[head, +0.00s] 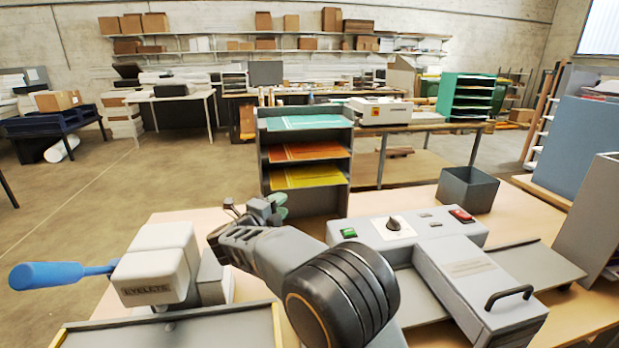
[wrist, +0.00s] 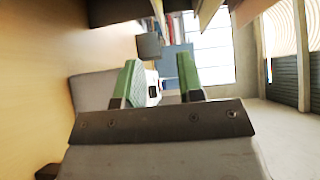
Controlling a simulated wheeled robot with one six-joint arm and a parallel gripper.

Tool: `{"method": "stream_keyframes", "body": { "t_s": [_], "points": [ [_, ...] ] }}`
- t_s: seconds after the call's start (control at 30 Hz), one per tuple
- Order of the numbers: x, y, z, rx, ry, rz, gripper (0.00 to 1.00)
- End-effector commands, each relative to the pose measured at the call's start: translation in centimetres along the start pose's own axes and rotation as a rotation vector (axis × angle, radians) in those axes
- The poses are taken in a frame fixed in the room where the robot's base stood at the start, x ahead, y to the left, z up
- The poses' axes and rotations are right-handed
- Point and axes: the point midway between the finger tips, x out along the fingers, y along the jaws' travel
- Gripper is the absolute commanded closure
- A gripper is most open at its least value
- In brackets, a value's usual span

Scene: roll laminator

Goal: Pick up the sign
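I cannot tell for certain which thing is the sign. Flat printed sheets lie in the grey rack (head: 262,150) in the head view: a teal sheet (head: 303,122) on top, an orange sheet (head: 300,152) in the middle and a yellow sheet (head: 306,177) below. My gripper (head: 277,205) is in front of the rack's lower part, apart from the sheets as far as I can see. In the wrist view my gripper (wrist: 164,82) shows two green-padded fingers standing apart, with nothing held between them. My arm hides part of the bench.
The grey laminator (head: 440,232) with a green and a red button stands right of my arm. An eyelet press (head: 158,262) with a blue handle is at left. A dark open bin (head: 467,190) stands at the bench's back right. Bare bench shows around the rack's foot.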

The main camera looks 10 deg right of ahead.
Motion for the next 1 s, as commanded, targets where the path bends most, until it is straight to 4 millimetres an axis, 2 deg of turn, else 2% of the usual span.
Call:
{"method": "stream_keyframes", "body": {
  "t_s": [0.07,0.4,0.53,0.77,1.0],
  "points": [
    [0.6,0.2,-0.1,0.006,0.022,0.002,0.65],
    [6.3,0.1,-0.3,0.007,0.03,0.001,0.65],
    [7.7,0.2,-0.3,0.008,0.028,0.001,0.65],
    [8.8,0.2,-0.2,0.006,0.026,0.001,0.65],
    [12.1,0.2,-0.2,0.007,0.029,0.001,0.65]
  ]
}}
